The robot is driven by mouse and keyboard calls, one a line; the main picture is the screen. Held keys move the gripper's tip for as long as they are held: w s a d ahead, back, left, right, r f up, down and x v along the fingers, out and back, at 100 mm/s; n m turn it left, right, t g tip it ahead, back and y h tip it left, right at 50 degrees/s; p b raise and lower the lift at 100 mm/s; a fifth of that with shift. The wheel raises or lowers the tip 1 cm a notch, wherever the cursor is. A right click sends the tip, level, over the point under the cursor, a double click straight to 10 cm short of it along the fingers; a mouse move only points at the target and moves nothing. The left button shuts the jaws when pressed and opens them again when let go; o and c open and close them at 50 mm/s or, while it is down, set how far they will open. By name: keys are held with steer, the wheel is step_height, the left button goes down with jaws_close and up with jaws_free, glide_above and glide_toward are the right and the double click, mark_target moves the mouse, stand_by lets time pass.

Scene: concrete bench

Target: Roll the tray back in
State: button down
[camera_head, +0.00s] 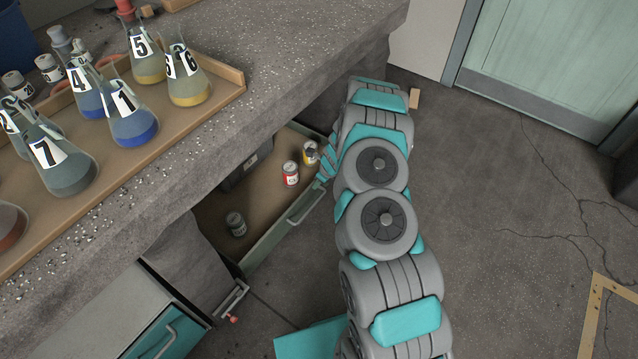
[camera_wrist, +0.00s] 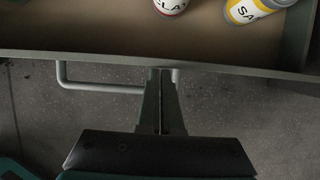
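The tray (camera_head: 268,243) is a pull-out drawer with a tan floor and a grey-green front, sticking out from under the concrete bench. Its front wall (camera_wrist: 100,60) and bar handle (camera_wrist: 100,88) cross the wrist view. My gripper (camera_wrist: 162,72) has its fingers together, over the right part of the handle, with the tips at the front wall. I see no handle bar between the fingers. In the head view my gripper (camera_head: 322,172) is at the tray's far front corner, partly hidden by my arm.
In the tray stand a red-labelled jar (camera_head: 290,174), a yellow-labelled jar (camera_head: 310,153) and a grey jar (camera_head: 236,223). Numbered flasks stand on a wooden tray (camera_head: 215,105) on the bench. A cabinet (camera_head: 120,305) is at lower left. The floor (camera_head: 490,200) right of my arm is clear.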

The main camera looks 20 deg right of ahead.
steer(key=shift+w+a, duration=0.1)
steer(key=s+d, duration=0.1)
steer(key=s, duration=0.1)
steer(key=s+d, duration=0.1)
steer(key=shift+s+d+r, duration=0.25)
steer(key=shift+d, duration=0.1)
steer(key=v, duration=0.9)
steer(key=shift+r, duration=0.25)
steer(key=shift+s+d, duration=0.1)
